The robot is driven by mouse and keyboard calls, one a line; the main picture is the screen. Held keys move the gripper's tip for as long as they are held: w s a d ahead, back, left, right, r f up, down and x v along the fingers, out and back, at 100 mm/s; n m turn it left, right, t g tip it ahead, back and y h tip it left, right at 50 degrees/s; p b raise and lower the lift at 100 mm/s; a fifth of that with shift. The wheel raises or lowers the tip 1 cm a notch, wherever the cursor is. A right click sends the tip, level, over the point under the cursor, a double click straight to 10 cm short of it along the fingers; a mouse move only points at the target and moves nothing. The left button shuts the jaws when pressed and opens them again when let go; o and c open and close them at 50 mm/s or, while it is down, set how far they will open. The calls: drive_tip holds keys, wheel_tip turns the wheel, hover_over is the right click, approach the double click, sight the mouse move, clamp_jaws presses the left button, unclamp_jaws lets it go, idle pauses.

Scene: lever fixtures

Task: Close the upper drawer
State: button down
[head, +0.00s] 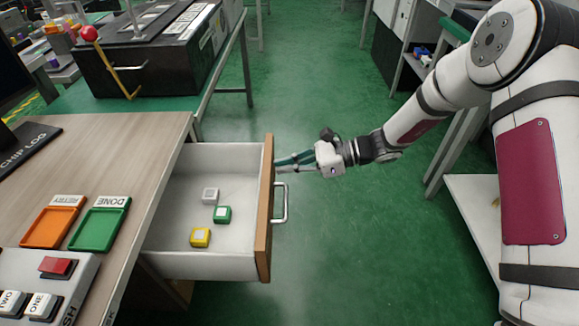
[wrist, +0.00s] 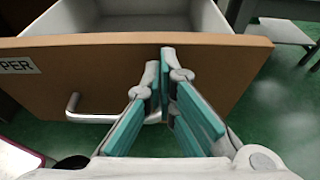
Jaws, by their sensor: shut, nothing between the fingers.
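The upper drawer (head: 158,210) stands pulled out from the desk, with a pale interior and a wooden front. Its front also shows in the wrist view (wrist: 225,80), with a label ending in "PER". A metal bar handle (head: 281,203) is on the front; it also shows in the wrist view (wrist: 90,116). My gripper (head: 280,162) is shut and empty, its teal fingers pointing at the front's outer face, toward the far end and beside the handle. In the wrist view the fingertips (wrist: 168,60) are at the front; I cannot tell whether they touch.
White, green and yellow blocks (head: 200,236) lie in the drawer. The desk top (head: 110,160) holds an orange tray (head: 50,227), a green tray (head: 98,230) and a button box (head: 28,270). Green floor (head: 345,250) is open right of the drawer.

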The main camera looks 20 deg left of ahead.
drive_tip(key=shift+a, duration=0.1)
drive_tip(key=s+a, duration=0.3)
drive_tip(key=a, duration=0.9)
drive_tip(key=s+a, duration=0.4)
drive_tip(key=a, duration=0.7)
drive_tip(key=shift+a, duration=0.35)
drive_tip(key=f+p+v, duration=0.1)
drive_tip(key=p+v, duration=0.1)
drive_tip(key=v, duration=1.2)
drive_tip(key=shift+w+d+p, duration=0.15)
drive_tip(key=shift+d+p, duration=0.05)
drive_tip(key=shift+p, duration=0.1)
